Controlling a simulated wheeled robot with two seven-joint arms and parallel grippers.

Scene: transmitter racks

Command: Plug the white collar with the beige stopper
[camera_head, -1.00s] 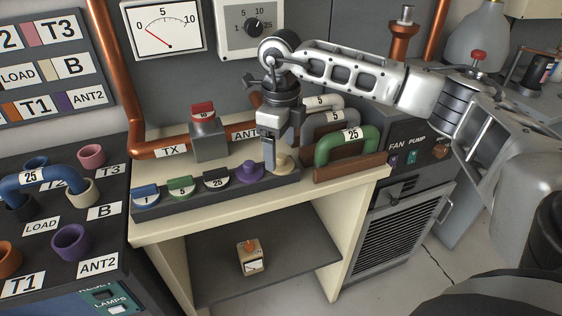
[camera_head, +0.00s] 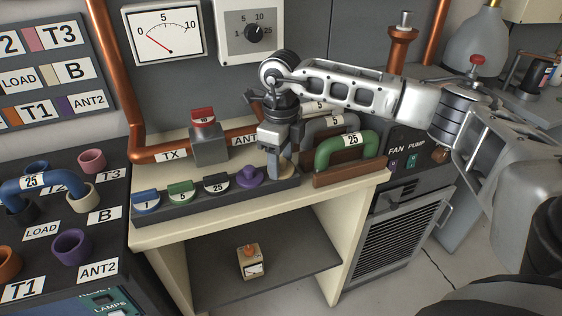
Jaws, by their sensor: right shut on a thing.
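The beige stopper (camera_head: 287,167) is at the right end of the dark holder (camera_head: 215,197) on the cream bench, partly hidden by my right gripper (camera_head: 279,168). The right gripper points down and is shut on the stopper; whether the stopper is clear of the holder cannot be told. The white collar (camera_head: 83,199) stands on the dark panel at the left, by the B label. A blue U-shaped link (camera_head: 48,180) reaches to this collar; I cannot tell whether its end sits inside. My left gripper is not in view.
The holder also carries a purple stopper (camera_head: 250,176) and several half-disc pieces. A green U-link (camera_head: 345,150) and a grey one stand to the right. A grey box with a red top (camera_head: 208,142) stands behind. Pink (camera_head: 91,161) and purple (camera_head: 71,245) collars are near the white one.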

